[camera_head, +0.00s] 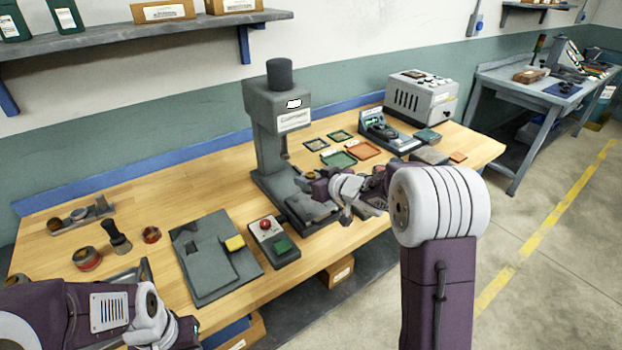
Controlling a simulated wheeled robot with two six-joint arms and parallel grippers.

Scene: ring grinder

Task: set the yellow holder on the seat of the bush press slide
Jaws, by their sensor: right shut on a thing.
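The bush press (272,135) is a dark grey column machine on the wooden bench, with its slide (312,207) low at its front. My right gripper (346,212) is at the front right of the press, by the slide. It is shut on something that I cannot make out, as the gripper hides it. A small yellow block (234,243) sits on a dark grey plate (205,275) left of the press; I cannot tell whether it is the yellow holder. The seat is not clear to see. My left gripper (180,335) is at the lower left, its jaws unclear.
A control box (270,243) with a red button stands between the plate and the press. Green and orange trays (362,149), a tester (388,130) and a grey machine (420,97) stand behind to the right.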

